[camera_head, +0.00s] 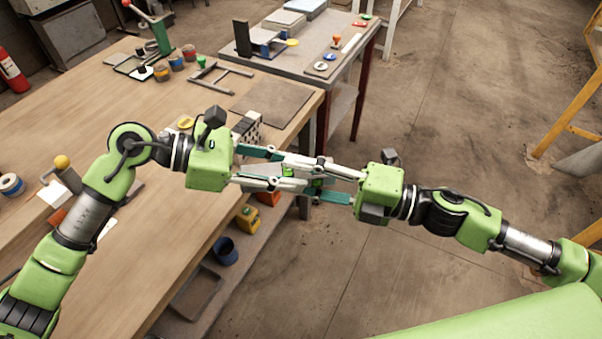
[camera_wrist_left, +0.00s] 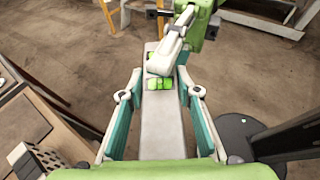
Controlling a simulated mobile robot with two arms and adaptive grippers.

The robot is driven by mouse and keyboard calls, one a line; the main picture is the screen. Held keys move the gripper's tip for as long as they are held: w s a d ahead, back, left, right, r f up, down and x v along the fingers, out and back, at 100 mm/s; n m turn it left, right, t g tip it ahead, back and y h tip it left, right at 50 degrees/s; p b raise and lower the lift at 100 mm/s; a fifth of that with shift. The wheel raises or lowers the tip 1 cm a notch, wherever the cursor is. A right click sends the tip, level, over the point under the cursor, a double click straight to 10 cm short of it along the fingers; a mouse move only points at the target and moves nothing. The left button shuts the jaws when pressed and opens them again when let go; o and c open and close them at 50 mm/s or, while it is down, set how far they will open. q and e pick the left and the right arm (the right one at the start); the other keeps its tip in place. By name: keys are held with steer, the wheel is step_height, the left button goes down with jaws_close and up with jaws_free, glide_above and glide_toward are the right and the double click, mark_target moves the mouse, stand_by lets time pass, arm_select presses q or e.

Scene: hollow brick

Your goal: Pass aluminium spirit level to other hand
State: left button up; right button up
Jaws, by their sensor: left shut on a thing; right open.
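The aluminium spirit level (camera_wrist_left: 162,130) is a flat silvery bar with bright green vials. In the left wrist view it runs lengthwise away between the fingers of my left gripper (camera_wrist_left: 160,92), which is shut on it. In the head view my left gripper (camera_head: 284,170) points right, past the bench edge, and the level is largely hidden by fingers, with a green vial (camera_head: 317,182) showing. My right gripper (camera_head: 318,178) faces it from the right, open. Its pale finger also shows in the left wrist view (camera_wrist_left: 168,55), over the far part of the level; whether it touches is unclear.
The wooden bench (camera_head: 80,110) lies left and below, with a hollow brick (camera_head: 247,126), a dark flat mat (camera_head: 272,102) and a metal frame (camera_head: 225,78) near its edge. A second table (camera_head: 305,45) stands behind. Open concrete floor (camera_head: 470,130) lies right.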

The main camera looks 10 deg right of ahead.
jaws_close()
arm_select(q)
steer(key=o, duration=1.4)
steer(key=shift+c, duration=0.2)
arm_select(e)
steer(key=shift+r, duration=0.1)
arm_select(q)
steer(key=shift+a, duration=0.1)
